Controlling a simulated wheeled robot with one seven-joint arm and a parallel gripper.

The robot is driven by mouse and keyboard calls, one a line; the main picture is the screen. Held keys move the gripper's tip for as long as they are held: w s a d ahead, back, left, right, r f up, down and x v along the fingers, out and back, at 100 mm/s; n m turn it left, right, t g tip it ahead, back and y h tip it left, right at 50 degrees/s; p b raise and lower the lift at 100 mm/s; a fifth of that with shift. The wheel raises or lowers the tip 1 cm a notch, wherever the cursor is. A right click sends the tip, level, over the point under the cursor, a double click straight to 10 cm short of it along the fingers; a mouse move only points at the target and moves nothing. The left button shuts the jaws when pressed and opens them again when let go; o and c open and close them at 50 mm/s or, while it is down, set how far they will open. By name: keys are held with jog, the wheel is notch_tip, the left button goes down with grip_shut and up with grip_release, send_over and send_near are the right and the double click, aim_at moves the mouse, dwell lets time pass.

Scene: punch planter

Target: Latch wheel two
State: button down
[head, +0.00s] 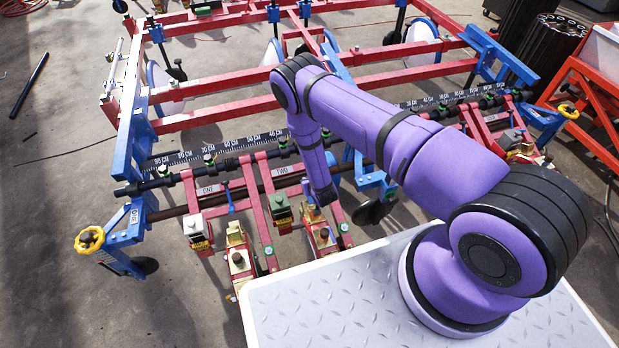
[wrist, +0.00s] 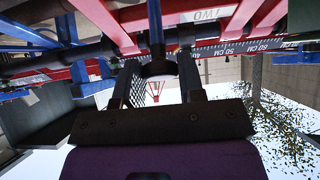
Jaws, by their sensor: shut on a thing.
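The row unit marked TWO (head: 281,171) has red arms hanging from the planter's bar, and its label also shows upside down in the wrist view (wrist: 203,14). A blue lever (wrist: 155,25) with a dark end runs between my fingers in the wrist view. My gripper (wrist: 160,72) is shut on this lever's dark end. In the head view a blue piece (head: 306,189) shows beside my forearm's lower end, by unit two; my fingers are mostly hidden there. The wheel of unit two cannot be made out, so its latch state cannot be told.
The unit marked ONE (head: 209,190) stands to the left with its own blue lever (head: 229,196). Red and blue frame bars crowd around my arm. A yellow handwheel (head: 89,240) is at far left. A red stand (head: 585,110) is at right. Floor at front left is clear.

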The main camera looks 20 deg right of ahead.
jog(key=shift+s+f, duration=0.3)
jog(key=shift+s, duration=0.15)
jog(key=c, duration=0.8)
grip_release()
jog(key=shift+o, duration=0.2)
jog(key=shift+w, duration=0.1)
jog(key=shift+r, duration=0.15)
jog(key=v, duration=1)
jog(key=shift+s+r, duration=0.2)
jog(key=shift+s, duration=0.05)
